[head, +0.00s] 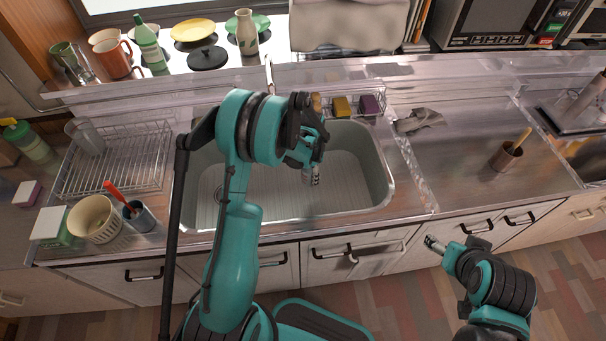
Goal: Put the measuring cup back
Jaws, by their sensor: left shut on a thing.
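My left gripper (314,177) hangs over the right part of the sink. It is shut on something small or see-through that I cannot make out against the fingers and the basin. I cannot pick out the measuring cup for certain. A greyish see-through cup (87,137) leans in the wire dish rack (140,172) at the left. A clear glass vessel (82,68) stands at the left end of the back shelf. My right gripper (434,243) is low at the right, in front of the cabinet doors, and its finger gap is unclear.
The sink (362,165) lies under my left arm. The back shelf holds mugs, a green bottle (149,45), plates and a vase (247,36). A cream container (95,218) and a utensil cup (140,217) stand front left. The counter (455,165) right of the sink is mostly clear.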

